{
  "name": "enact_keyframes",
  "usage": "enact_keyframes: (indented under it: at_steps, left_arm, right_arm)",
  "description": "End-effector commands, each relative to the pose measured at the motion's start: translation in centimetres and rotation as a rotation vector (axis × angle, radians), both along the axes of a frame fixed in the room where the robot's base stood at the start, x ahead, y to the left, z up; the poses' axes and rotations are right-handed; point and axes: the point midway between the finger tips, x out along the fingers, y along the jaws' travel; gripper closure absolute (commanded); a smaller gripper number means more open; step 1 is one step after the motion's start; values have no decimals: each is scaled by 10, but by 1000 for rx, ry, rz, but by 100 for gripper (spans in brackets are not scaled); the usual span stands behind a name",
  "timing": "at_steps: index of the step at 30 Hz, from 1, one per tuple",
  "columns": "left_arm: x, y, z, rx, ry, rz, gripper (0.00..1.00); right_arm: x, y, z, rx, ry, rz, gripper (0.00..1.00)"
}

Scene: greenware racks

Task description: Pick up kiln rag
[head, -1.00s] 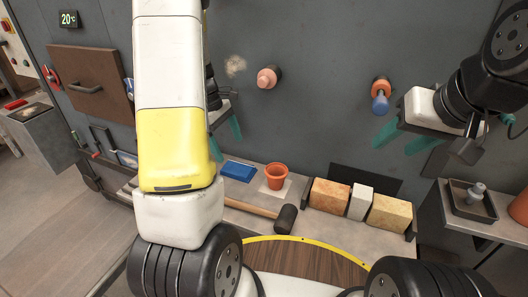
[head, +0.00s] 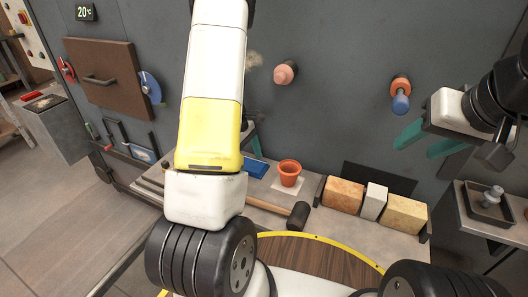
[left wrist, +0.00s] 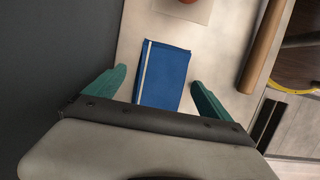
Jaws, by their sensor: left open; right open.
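The kiln rag appears to be the blue folded cloth with a pale stripe (left wrist: 168,80), lying flat on the grey bench. In the head view it shows just right of my left arm (head: 256,168), partly covered by that arm. My left gripper (left wrist: 158,80) is open, with its two teal fingers on either side of the rag and nothing between them in grip. Its height above the rag is hard to tell. In the head view most of this gripper is hidden behind my arm. My right gripper (head: 420,145) is open and empty before the wall at right.
An orange pot (head: 290,174) stands on a pale square beside the rag. A mallet (head: 297,215) lies in front of them. Several bricks (head: 343,194) stand to the right. Knobs (head: 285,73) stick out of the dark wall behind. A round wooden top (head: 310,262) is nearest me.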

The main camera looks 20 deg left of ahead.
Motion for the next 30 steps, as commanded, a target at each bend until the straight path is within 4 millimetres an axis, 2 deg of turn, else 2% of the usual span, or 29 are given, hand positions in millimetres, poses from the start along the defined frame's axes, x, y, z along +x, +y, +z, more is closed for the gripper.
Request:
enact_keyframes:
  at_steps: [4,14,23,26,30]
  left_arm:
    - [0,0,0,0,0,0,6]
    - [0,0,0,0,0,0,71]
    - [1,0,6,-1,-2,-1,72]
    - [1,0,20,0,-6,-2,72]
    - [1,0,49,-1,-6,-3,72]
  right_arm:
    - [0,0,0,0,0,0,51]
    - [0,0,0,0,0,0,51]
    - [0,0,0,0,0,0,51]
    - [0,0,0,0,0,0,51]
    - [0,0,0,0,0,0,51]
